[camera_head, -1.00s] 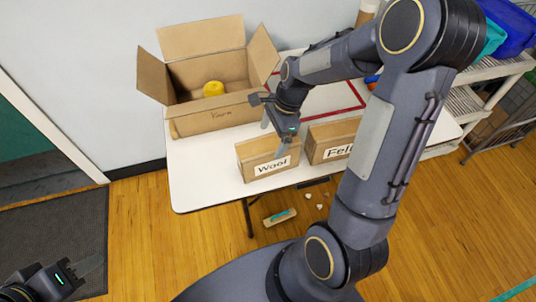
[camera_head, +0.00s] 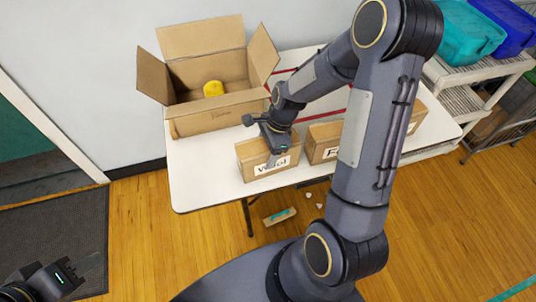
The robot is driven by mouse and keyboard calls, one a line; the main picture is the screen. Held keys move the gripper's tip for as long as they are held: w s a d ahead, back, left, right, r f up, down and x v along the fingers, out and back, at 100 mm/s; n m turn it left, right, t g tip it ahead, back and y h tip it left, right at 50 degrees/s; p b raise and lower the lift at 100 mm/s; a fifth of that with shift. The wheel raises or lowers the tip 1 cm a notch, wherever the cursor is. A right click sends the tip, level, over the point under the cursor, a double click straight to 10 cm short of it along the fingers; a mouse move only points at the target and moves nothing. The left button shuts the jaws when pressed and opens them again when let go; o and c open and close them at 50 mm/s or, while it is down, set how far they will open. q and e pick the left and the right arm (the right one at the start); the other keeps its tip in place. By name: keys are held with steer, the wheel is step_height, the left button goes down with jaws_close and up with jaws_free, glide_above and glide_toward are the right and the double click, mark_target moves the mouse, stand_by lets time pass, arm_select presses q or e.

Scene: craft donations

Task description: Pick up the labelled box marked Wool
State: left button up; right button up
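The box marked Wool (camera_head: 249,158) is a closed brown cardboard box with a white label, upright near the front edge of the white table (camera_head: 205,185). My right gripper (camera_head: 270,157) is at this box, pointing down. One finger lies over the front, covering part of the label. The other finger is hidden, so I cannot tell whether the gripper grips the box. My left gripper (camera_head: 86,270) is at the lower left, over the floor mat and far from the table. Its finger opening is unclear.
A similar box (camera_head: 318,148) stands just right of Wool, its label mostly behind my arm. Another box (camera_head: 418,112) shows beyond the arm. An open carton (camera_head: 215,120) with a yellow item (camera_head: 213,88) stands behind left. Shelves with a teal bin (camera_head: 465,32) are at right.

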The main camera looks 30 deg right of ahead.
steer(key=c, duration=0.5)
steer(key=shift+r, duration=0.1)
